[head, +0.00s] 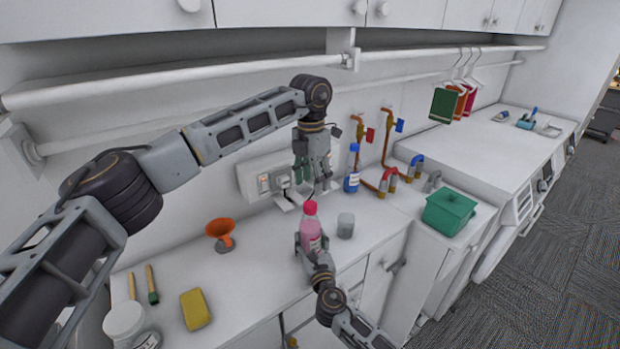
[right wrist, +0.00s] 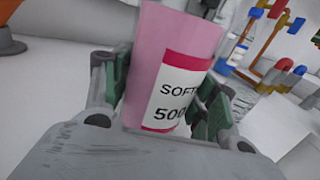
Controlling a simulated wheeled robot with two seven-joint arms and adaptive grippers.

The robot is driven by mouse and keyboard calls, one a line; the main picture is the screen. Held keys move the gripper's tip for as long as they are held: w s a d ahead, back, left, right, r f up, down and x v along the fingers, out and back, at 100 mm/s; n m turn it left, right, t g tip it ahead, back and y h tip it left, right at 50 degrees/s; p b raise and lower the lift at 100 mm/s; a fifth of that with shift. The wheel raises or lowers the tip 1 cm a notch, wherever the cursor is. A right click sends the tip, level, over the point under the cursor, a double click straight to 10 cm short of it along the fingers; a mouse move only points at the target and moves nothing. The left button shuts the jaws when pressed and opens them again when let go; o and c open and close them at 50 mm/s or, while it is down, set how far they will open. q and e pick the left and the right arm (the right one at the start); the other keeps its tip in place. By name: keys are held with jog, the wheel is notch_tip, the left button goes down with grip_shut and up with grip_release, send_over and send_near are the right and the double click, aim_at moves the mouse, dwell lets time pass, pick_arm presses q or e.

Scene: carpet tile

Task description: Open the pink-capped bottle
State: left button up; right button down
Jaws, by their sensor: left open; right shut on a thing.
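The pink bottle (head: 310,232) with its pink cap (head: 310,208) stands upright at the counter's front part in the head view. The cap is on the bottle. My right gripper (head: 312,246) is shut around the bottle's body. In the right wrist view the bottle (right wrist: 172,60) sits between the green-padded fingers (right wrist: 165,105), its white and red label facing the camera. My left gripper (head: 318,188) is open and empty, pointing down above the cap and slightly to the right and behind it, apart from it.
A grey cup (head: 345,225) stands just right of the bottle. A blue-capped bottle (head: 352,170) and pipes are behind it. An orange funnel (head: 220,232), yellow sponge (head: 195,309) and white jar (head: 130,326) are left. A green box (head: 448,212) is right.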

aim_at(310, 204)
pick_arm(q)
jog(key=m, duration=1.1)
jog(key=shift+w+a+r, duration=0.1)
jog(key=m, duration=0.3)
jog(key=shift+m, duration=0.4)
jog(key=m, duration=0.7)
jog(key=shift+a, duration=0.15)
jog(key=m, duration=0.7)
jog(key=shift+f, duration=4.05)
